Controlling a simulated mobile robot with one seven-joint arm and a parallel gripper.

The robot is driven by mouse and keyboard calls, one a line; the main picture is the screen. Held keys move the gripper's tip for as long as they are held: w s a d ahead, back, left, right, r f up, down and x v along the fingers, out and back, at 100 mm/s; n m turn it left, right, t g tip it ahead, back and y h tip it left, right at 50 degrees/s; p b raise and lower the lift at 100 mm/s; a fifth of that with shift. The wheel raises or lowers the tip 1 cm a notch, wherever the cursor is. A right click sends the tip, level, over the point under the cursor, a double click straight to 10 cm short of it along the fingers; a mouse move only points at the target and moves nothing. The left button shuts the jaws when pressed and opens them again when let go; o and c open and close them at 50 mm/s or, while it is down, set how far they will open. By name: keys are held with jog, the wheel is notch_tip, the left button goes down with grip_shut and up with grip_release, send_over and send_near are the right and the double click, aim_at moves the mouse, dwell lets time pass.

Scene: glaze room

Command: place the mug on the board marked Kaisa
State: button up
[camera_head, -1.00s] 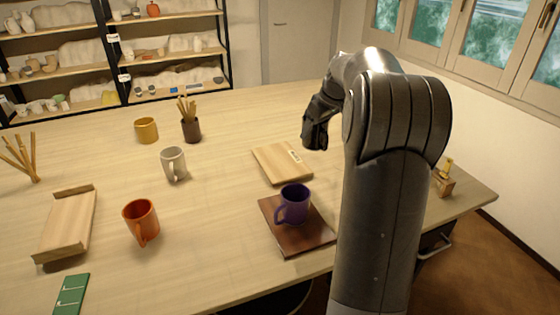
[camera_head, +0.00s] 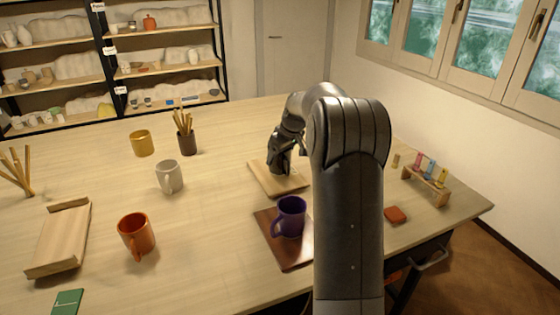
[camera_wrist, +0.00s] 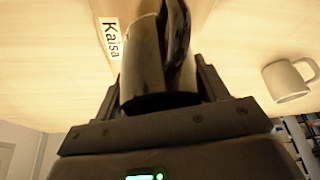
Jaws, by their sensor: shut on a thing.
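My gripper (camera_head: 281,165) is over the pale wooden board (camera_head: 268,184), right of centre on the table. In the wrist view my gripper (camera_wrist: 155,95) is shut on a dark glossy mug (camera_wrist: 143,65), whose black handle points up in that picture. The board's white label, reading Kaisa (camera_wrist: 112,38), shows beside the held mug. In the head view the arm hides the label, and the mug is hard to tell from the dark gripper. I cannot tell whether the mug's base touches the board.
A purple mug (camera_head: 290,216) stands on a dark brown board (camera_head: 286,250) just in front. A white mug (camera_head: 169,177), an orange mug (camera_head: 136,236) and a yellow mug (camera_head: 142,143) stand left. A brush pot (camera_head: 187,142) stands behind; a rack (camera_head: 427,186) is at right.

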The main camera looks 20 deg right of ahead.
jog(key=shift+f, duration=1.1)
jog(key=shift+f, duration=0.15)
jog(key=o, duration=1.2)
jog(key=shift+c, duration=0.2)
